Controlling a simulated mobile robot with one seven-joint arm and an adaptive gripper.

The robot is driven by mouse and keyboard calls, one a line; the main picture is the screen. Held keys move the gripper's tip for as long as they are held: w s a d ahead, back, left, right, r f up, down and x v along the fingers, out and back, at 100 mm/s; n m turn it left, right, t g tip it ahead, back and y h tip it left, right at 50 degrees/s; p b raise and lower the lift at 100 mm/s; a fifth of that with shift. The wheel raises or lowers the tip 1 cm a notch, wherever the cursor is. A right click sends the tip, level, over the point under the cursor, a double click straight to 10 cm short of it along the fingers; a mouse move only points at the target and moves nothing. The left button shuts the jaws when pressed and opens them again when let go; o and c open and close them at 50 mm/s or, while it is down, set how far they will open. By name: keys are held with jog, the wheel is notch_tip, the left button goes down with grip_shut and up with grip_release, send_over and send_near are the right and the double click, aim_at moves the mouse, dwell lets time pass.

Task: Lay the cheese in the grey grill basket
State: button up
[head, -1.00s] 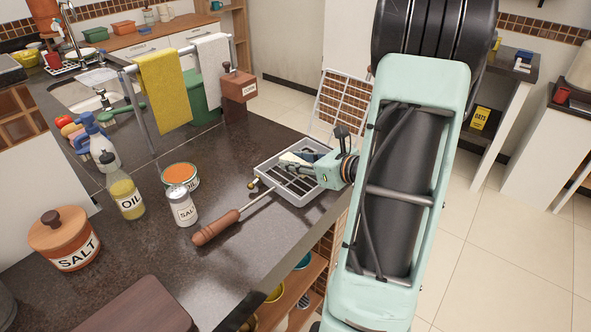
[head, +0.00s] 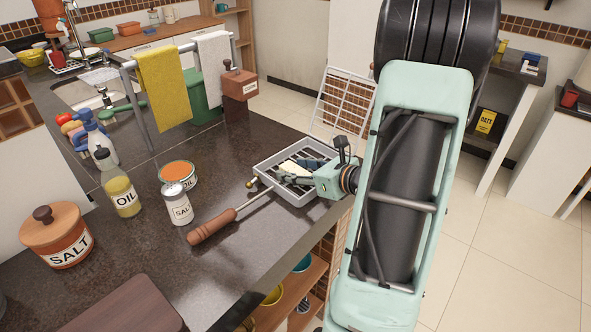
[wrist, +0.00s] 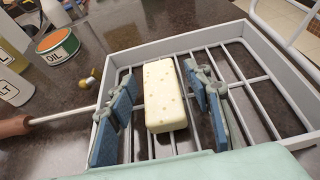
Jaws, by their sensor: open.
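The cheese (wrist: 163,95), a pale yellow block with darker spots, lies on the bars of the grey grill basket (wrist: 248,28) in the wrist view. In the head view the cheese (head: 291,167) shows inside the basket (head: 300,202), partly hidden by my gripper. My gripper (wrist: 165,108) is open, with one blue-padded finger on each side of the cheese and a visible gap on both sides. In the head view my gripper (head: 303,172) reaches low into the basket from the right.
The basket's wooden handle (head: 212,226) points to the front left. A salt shaker (head: 177,204), an orange-topped oil can (head: 178,173) and an oil bottle (head: 121,185) stand left of it. The white wire lid (head: 343,105) stands raised behind. The dark counter in front is clear.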

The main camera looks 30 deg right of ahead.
jog(key=shift+r, duration=0.2)
jog(key=p+v, duration=0.1)
jog(key=v, duration=1.1)
